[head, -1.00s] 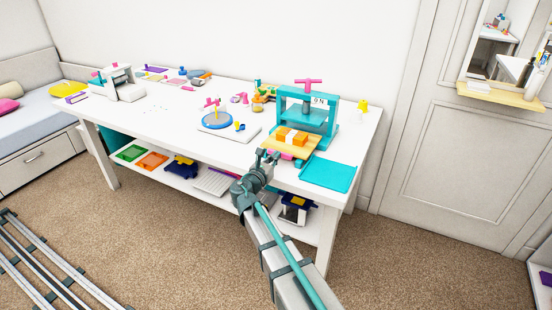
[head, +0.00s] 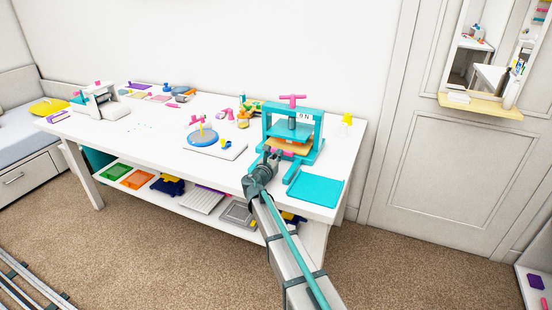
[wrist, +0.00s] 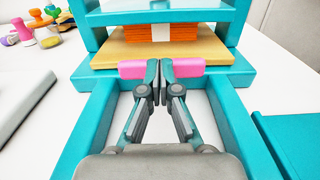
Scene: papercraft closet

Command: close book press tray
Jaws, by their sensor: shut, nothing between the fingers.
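The teal book press (head: 317,130) stands on the white table with a pink T-handle on top. Its wooden tray (head: 298,149) lies inside the frame under the teal plate, and also shows in the wrist view (wrist: 105,56). An orange block with a white band (wrist: 113,36) lies on the tray. The pink tray handle (wrist: 132,69) sticks out at the front. My gripper (wrist: 160,82) is shut and empty, its fingertips at the middle of that handle, hiding part of it. Whether they touch it, I cannot tell. The head view shows my gripper (head: 271,157) at the press front.
A flat teal tray (head: 316,190) lies right of my gripper. A board with a blue turntable (head: 202,138) lies to the left. Small coloured items stand behind it. The press's teal side rails (wrist: 98,125) flank my fingers.

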